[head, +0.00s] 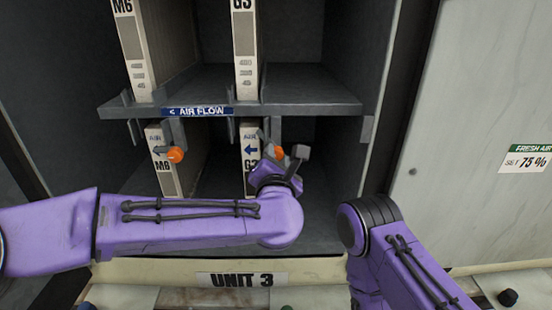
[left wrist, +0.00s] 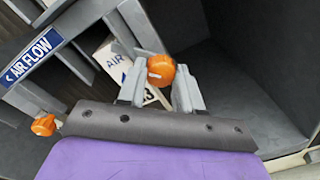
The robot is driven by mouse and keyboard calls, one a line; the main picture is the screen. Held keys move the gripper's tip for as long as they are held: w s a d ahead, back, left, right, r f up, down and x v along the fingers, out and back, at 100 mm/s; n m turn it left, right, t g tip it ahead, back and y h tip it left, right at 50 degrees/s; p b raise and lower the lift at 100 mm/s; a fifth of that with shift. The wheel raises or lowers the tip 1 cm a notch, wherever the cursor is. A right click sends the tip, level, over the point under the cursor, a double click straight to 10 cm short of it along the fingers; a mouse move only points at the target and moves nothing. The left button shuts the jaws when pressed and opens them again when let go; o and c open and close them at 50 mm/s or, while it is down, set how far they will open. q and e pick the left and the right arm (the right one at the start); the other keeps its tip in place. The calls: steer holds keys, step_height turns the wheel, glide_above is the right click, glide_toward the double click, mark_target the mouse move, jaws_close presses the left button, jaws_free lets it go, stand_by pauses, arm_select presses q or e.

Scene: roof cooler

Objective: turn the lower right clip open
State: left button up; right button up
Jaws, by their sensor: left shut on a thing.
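The lower right clip (head: 278,153) has an orange knob and sits below the shelf edge, in front of the lower G filter. In the head view it is partly hidden by my left gripper (head: 287,158). In the left wrist view its orange knob (left wrist: 160,70), with a pale mark, lies between the two grey fingers (left wrist: 158,92). My left gripper is shut on this knob. My right arm comes in at the lower right, but its gripper is out of view.
Another orange clip (head: 176,155) hangs to the left, in front of the lower M8 filter (head: 165,182). The shelf edge (head: 300,108) with the AIR FLOW label (head: 197,111) runs just above. The bay right of the G filter is empty.

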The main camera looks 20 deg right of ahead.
arm_select(q)
steer(key=m+p, duration=0.1)
steer(key=m, duration=0.4)
steer(key=shift+r, duration=0.15)
steer(key=shift+d+m+y+p, duration=0.1)
steer(key=shift+m+y+p, duration=0.3)
steer(key=shift+m, duration=0.9)
steer(key=o, duration=1)
steer(key=shift+o, duration=0.2)
steer(key=shift+s, duration=0.1)
steer(key=shift+s+f, duration=0.25)
steer(key=shift+s, duration=0.05)
steer(key=b+v, duration=0.3)
steer(key=v, duration=0.6)
steer(key=shift+s+a+b, duration=0.25)
steer(key=shift+s+b, duration=0.1)
